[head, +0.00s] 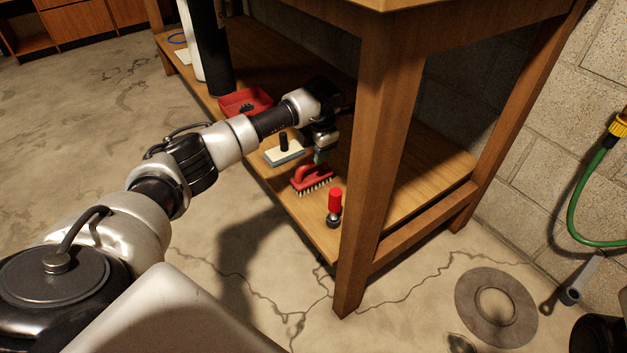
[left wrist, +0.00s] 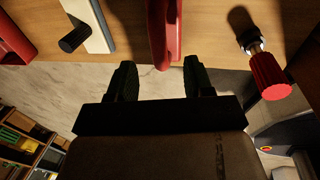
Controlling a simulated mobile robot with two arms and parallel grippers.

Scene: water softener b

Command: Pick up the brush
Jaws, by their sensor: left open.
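The brush (head: 312,179) is red with a handle on top and pale bristles below. It stands on the lower wooden shelf (head: 416,182) of the workbench, near the front edge. My left gripper (head: 321,155) reaches in from the left and is just above and behind the brush in the head view. In the left wrist view the red brush (left wrist: 165,35) lies ahead of my open left gripper (left wrist: 156,78), roughly in line with the gap between its two dark fingers. I cannot tell whether they touch it. My right gripper is not in view.
A red-handled tool (head: 334,204) stands right of the brush. A pale block with a black knob (head: 284,152) and a red tray (head: 245,102) lie to its left. The bench leg (head: 376,170) rises close to the right. Open concrete floor lies in front.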

